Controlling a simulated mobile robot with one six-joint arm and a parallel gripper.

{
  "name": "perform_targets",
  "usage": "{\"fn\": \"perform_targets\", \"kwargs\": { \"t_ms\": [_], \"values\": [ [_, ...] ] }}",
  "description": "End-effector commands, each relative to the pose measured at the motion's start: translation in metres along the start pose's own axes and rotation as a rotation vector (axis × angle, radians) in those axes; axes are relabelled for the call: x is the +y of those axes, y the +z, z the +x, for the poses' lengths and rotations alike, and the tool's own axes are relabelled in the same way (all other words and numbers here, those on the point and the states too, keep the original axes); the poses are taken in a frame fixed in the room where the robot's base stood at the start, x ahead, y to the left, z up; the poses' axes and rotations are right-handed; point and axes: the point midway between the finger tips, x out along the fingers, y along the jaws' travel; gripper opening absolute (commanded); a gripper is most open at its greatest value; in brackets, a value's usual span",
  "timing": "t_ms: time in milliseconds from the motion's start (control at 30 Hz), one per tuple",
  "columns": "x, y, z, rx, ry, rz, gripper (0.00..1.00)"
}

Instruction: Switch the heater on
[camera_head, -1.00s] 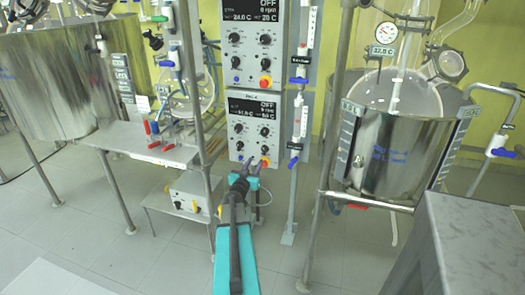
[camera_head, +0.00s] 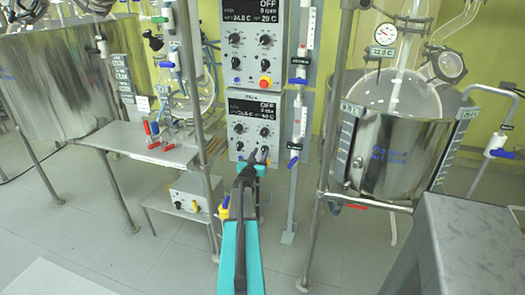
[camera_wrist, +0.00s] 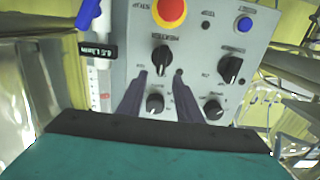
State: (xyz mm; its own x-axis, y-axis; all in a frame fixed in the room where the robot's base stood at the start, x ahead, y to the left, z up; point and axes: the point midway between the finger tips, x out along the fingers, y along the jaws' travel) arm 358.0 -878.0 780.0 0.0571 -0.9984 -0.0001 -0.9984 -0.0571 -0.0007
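The lower control box (camera_head: 254,125) is grey, with a dark display reading OFF, several black knobs and buttons. My gripper (camera_head: 258,158) is in front of its lower right part and hides the red button there. In the wrist view the box face (camera_wrist: 210,55) shows upside down, and the gripper (camera_wrist: 161,73) is open. Its two dark fingers point at a black knob (camera_wrist: 162,57), whose body shows just past and between the fingertips. I cannot tell whether they touch it. The red and yellow button (camera_wrist: 172,10) and the blue button (camera_wrist: 245,24) are beyond.
An upper control box (camera_head: 250,40) is stacked above. A valve pipe (camera_head: 298,120) runs close to the box's right side. A steel reactor (camera_head: 390,150) stands right, and a shelf with glassware (camera_head: 150,143) stands left. A grey counter (camera_head: 470,240) is at the front right.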

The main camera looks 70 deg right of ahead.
Motion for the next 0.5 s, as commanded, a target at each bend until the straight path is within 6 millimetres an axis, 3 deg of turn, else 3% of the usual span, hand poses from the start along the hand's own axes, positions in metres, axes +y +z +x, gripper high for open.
{"fn": "perform_targets", "kwargs": {
  "t_ms": [200, 500],
  "values": [
    [-0.001, 0.0, 0.021, 0.0, -0.001, 0.0, 0.32],
    [-0.001, 0.0, 0.034, 0.0, -0.001, -0.001, 0.32]
  ]
}}
